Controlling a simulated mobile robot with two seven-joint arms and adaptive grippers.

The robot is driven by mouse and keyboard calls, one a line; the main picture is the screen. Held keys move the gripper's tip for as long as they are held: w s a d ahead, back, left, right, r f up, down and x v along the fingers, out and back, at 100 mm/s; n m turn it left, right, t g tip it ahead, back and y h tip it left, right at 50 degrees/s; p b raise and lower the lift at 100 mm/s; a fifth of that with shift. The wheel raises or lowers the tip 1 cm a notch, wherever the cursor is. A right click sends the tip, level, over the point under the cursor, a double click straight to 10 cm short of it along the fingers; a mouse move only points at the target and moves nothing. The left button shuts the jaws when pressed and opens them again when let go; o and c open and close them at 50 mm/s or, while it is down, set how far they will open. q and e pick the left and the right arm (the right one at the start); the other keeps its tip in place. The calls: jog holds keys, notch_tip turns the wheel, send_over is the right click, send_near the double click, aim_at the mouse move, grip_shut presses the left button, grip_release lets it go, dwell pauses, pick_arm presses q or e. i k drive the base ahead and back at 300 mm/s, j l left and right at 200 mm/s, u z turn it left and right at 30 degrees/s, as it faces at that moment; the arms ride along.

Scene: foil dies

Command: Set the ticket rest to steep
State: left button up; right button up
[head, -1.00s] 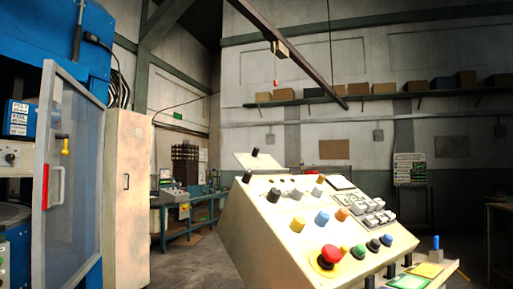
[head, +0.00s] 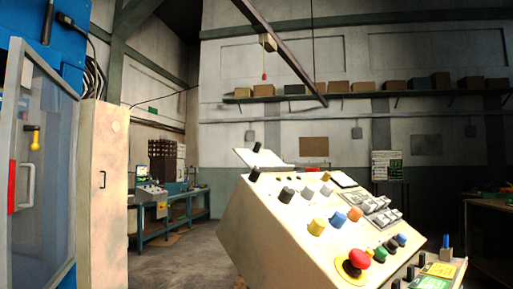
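A cream control console (head: 270,235) with a sloped face stands at centre right. It carries knobs, coloured buttons and a red mushroom button (head: 358,259). A small tilted plate (head: 260,159) with a black knob (head: 256,147) rises at the console's far top edge. I cannot tell whether this plate is the ticket rest. A flat ledge with green and yellow cards (head: 440,270) and a blue-topped peg (head: 446,243) sits at the console's lower right. No part is clearly labelled as the ticket rest or steep. Neither gripper is in view.
A blue machine with a framed clear door (head: 45,190) and a cream cabinet (head: 103,195) stand at the left. Open floor (head: 185,260) lies between cabinet and console. A workbench (head: 175,210) is behind. A dark table (head: 490,220) stands at the far right.

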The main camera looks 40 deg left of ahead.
aim_at(267, 161)
jog(key=j+z, duration=0.15)
jog(key=j, duration=0.4)
jog(key=k+j+z, duration=0.1)
jog(key=j, duration=0.45)
jog(key=j+z, duration=0.15)
jog(key=j, duration=0.4)
jog(key=k+j+z, duration=0.15)
jog(key=j, duration=0.4)
